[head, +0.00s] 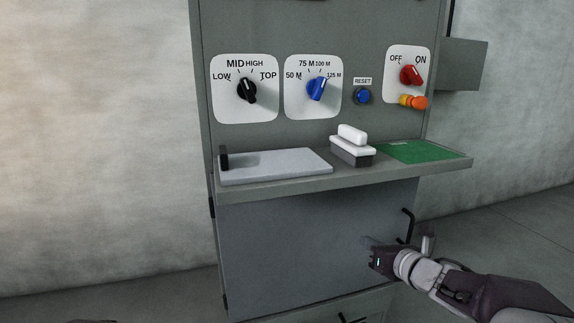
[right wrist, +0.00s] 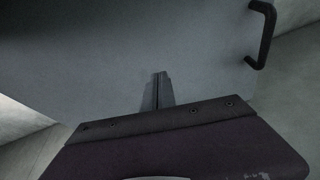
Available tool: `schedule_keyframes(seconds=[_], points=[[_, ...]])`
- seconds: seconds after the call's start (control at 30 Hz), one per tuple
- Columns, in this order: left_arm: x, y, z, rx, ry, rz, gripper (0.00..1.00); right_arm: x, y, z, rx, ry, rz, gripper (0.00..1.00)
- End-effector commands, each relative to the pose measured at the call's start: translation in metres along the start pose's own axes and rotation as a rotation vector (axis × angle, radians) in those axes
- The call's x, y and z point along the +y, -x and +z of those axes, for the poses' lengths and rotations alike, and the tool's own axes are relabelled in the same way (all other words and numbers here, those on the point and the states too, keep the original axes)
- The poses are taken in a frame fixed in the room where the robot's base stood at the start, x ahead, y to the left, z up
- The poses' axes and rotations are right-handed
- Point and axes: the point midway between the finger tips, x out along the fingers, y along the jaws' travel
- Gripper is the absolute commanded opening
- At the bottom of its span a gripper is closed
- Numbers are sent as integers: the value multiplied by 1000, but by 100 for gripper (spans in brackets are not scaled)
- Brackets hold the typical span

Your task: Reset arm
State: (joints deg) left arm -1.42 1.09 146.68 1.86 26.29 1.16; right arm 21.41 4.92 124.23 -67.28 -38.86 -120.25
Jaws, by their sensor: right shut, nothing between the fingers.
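My right gripper (head: 370,243) is in front of the grey lower cabinet door, below the shelf and left of the black door handle (head: 408,226). In the right wrist view its fingers (right wrist: 158,90) are together with nothing between them. The handle also shows in the right wrist view (right wrist: 262,35), up and to the right of the fingers, apart from them. I cannot tell whether the fingertips touch the door (head: 300,250). My left gripper is not in view.
A shelf (head: 340,180) juts out above my right gripper. It carries a grey plate (head: 275,166), a white-topped block (head: 351,146) and a green board (head: 415,151). Above are a black knob (head: 247,90), a blue knob (head: 317,88), a blue reset button (head: 363,96) and a red switch (head: 411,75).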

Motion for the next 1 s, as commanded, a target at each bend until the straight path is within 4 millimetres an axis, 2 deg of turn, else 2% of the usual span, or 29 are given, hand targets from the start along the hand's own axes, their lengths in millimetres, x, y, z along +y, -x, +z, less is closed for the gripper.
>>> schedule_keyframes(seconds=[0.03,0.1,0.17,0.2,0.27,0.3,0.4,0.5,0.63,0.67,0.7,0.77,1.0], points=[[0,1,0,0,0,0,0,24,-9,-20,40,-195,-19,0],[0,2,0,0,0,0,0,34,-11,-59,109,-577,-133,0],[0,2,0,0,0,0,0,36,-4,-96,157,-899,-264,0],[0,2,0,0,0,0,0,36,5,-123,181,-1112,-367,0],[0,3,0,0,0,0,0,36,24,-163,196,-1418,-545,0],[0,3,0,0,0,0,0,35,38,-187,188,-1608,-673,0],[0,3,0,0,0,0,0,36,78,-238,104,-2019,-1000,0],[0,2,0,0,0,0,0,42,113,-273,-44,-2330,-1306,0],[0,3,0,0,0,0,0,55,145,-297,-297,-2603,-1627,0],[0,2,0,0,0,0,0,57,149,-300,358,2625,1669,0],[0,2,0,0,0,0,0,57,152,-301,425,2546,1628,0],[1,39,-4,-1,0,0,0,64,162,-265,429,2548,1619,0],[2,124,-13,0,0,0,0,79,188,-185,427,2554,1620,0]])
